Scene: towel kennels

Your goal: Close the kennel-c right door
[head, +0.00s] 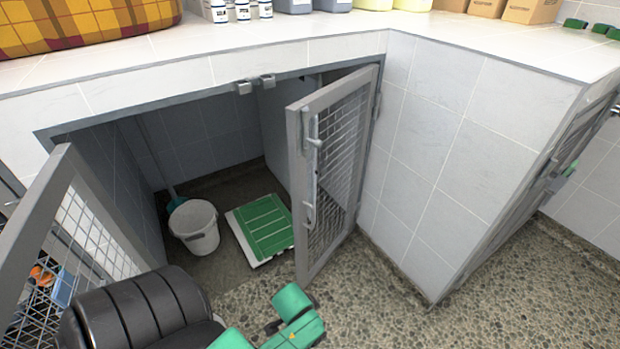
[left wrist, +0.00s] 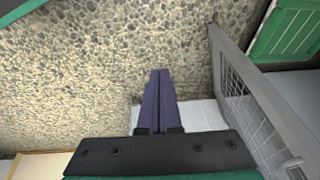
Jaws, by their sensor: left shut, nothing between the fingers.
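The kennel's right door (head: 335,165), a grey frame with wire mesh and a latch, stands open, swung out from its hinge side at the right of the opening. It also shows at the right of the left wrist view (left wrist: 245,95). The left door (head: 45,240) stands open too. My left arm's green wrist parts show at the bottom of the head view, in front of the right door's lower end. In the left wrist view my left gripper (left wrist: 160,75) is shut and empty, with the door frame to the right of its fingers. My right gripper is in neither view.
Inside the kennel are a white bucket (head: 195,226) and a green slatted mat (head: 265,228) on a white base. A tiled wall (head: 425,130) continues right of the opening. The speckled floor (head: 400,315) in front is clear. Bottles and boxes stand on the counter (head: 340,24).

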